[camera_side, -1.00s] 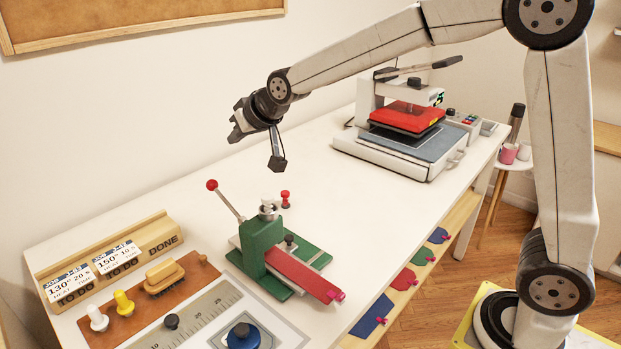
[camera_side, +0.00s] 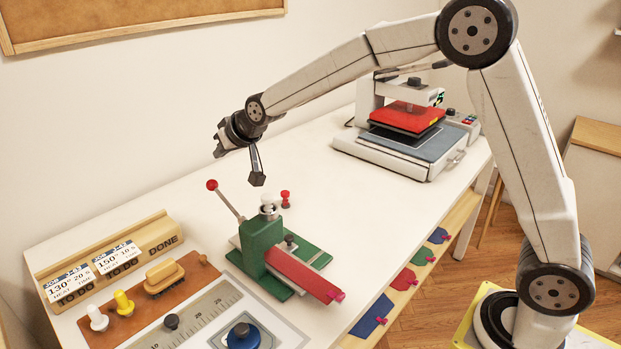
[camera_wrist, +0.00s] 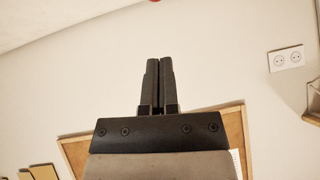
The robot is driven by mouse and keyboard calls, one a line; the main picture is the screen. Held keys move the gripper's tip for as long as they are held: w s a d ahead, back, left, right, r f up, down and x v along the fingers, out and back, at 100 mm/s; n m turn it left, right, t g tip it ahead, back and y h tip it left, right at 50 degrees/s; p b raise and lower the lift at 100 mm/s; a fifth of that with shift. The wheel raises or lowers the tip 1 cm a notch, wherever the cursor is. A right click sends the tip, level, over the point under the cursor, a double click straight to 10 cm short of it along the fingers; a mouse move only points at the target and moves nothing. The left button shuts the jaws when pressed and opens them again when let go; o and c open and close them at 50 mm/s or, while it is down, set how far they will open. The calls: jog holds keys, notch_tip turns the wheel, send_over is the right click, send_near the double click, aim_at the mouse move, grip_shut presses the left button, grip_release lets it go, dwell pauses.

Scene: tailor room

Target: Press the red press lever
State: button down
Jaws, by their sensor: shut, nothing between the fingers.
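The press lever is a thin metal rod with a red ball knob (camera_side: 212,185), leaning up and left from the back of the green press (camera_side: 262,245). A sliver of a red round thing, probably the knob, shows at the top edge of the wrist view (camera_wrist: 156,1). My gripper (camera_side: 219,143) is above the knob and apart from it, pointing left and down. In the wrist view its two dark fingers (camera_wrist: 159,62) are together and empty. A dark block on a stalk hangs below my wrist, right of the knob.
A red bar (camera_side: 300,272) reaches forward from the green press. A small red-topped pin (camera_side: 285,198) stands behind it. A heat press (camera_side: 405,130) stands at the back right. Brush, knobs and ruler plate (camera_side: 195,310) lie in front. The table's middle (camera_side: 350,215) is clear.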

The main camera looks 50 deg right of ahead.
aim_at(212, 187)
notch_tip(212, 187, down, 6)
jog(key=w, duration=0.2)
jog(key=shift+w+a, duration=0.15)
jog(key=shift+a, duration=0.3)
jog(key=shift+w+f+g, duration=0.5)
jog(key=shift+g, duration=0.3)
jog(key=shift+w+f+g, duration=0.35)
jog(key=shift+f+g, duration=0.2)
jog(key=shift+w+f+g, duration=0.3)
jog(key=shift+f+g, duration=0.25)
jog(key=shift+x, duration=0.9)
jog(key=shift+s+d, duration=0.1)
jog(key=shift+g, duration=0.3)
